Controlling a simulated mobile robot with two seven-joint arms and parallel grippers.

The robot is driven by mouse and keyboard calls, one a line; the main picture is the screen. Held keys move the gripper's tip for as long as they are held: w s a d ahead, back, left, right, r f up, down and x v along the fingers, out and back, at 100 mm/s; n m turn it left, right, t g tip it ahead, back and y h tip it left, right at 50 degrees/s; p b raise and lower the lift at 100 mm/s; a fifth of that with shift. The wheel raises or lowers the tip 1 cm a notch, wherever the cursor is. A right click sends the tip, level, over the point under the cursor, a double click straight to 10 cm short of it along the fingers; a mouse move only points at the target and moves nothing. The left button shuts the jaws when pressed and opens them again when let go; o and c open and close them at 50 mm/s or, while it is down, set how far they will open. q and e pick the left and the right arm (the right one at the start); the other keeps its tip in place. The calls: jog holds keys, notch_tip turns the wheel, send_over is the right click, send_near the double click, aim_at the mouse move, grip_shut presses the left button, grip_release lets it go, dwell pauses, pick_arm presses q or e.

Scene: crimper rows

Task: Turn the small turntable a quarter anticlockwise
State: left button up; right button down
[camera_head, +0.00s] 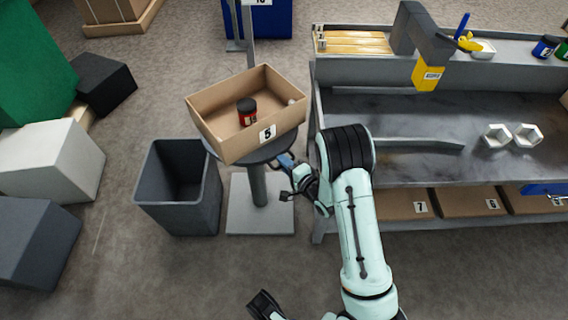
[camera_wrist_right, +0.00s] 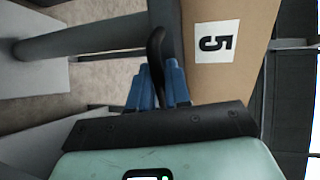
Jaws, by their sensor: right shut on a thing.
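The small turntable (camera_head: 221,153) is a dark round disc on a grey post with a square foot. An open cardboard box (camera_head: 225,140) marked 5 sits on it, holding a red and black jar (camera_head: 247,112) and a small pale item. My right gripper (camera_head: 286,161) is at the disc's front right edge, below the box.
A grey open bin (camera_head: 146,195) stands just left of the post. A metal workbench (camera_head: 400,155) with two white hexagonal pieces and a yellow-headed arm stands at right, close to my right arm. White and dark blocks lie at far left. Bare floor lies in front.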

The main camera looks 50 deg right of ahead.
jog(key=shift+d, duration=0.25)
dwell(0.3)
jog(key=c, duration=1.3)
grip_release()
jog(key=shift+r, duration=0.15)
